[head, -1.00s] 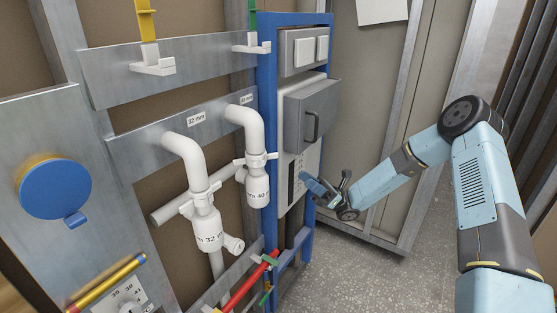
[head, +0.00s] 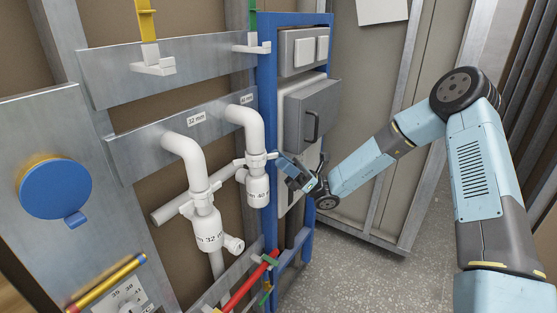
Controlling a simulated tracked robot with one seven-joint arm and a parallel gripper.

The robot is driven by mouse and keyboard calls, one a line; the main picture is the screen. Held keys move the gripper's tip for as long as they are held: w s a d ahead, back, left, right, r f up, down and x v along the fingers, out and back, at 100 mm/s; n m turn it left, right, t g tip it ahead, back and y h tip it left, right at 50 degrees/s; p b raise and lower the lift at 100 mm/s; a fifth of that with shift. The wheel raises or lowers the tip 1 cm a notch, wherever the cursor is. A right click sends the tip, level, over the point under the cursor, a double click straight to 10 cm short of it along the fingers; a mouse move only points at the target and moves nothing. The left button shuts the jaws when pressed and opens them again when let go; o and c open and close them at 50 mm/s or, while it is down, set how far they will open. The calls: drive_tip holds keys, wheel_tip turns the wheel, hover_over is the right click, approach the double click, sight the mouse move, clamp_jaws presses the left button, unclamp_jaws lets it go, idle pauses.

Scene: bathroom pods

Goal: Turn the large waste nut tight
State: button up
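Two white waste pipes with nuts hang from the metal rail. The larger-numbered nut (head: 258,188), marked 40, is on the right pipe under the 40 mm label. The nut marked 32 (head: 208,230) is on the left pipe under the 32 mm label (head: 197,119). Each has a white winged collar just above it. My gripper (head: 287,164) is just right of the right pipe, pointing left toward its collar and nut. It looks close to the collar; I cannot tell whether it touches. Its fingers are too small and edge-on to show their opening.
A blue frame (head: 268,100) with a grey box and handle (head: 312,116) stands behind my gripper. A red pipe (head: 246,287) slants below. A blue round cap (head: 55,189) is at the left. Bare floor (head: 350,265) shows at the lower right.

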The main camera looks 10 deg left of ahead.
drive_tip(key=shift+s+a+r, duration=0.25)
drive_tip(key=shift+a+r, duration=0.2)
drive_tip(key=shift+r, duration=0.05)
drive_tip(key=shift+c, duration=0.2)
clamp_jaws()
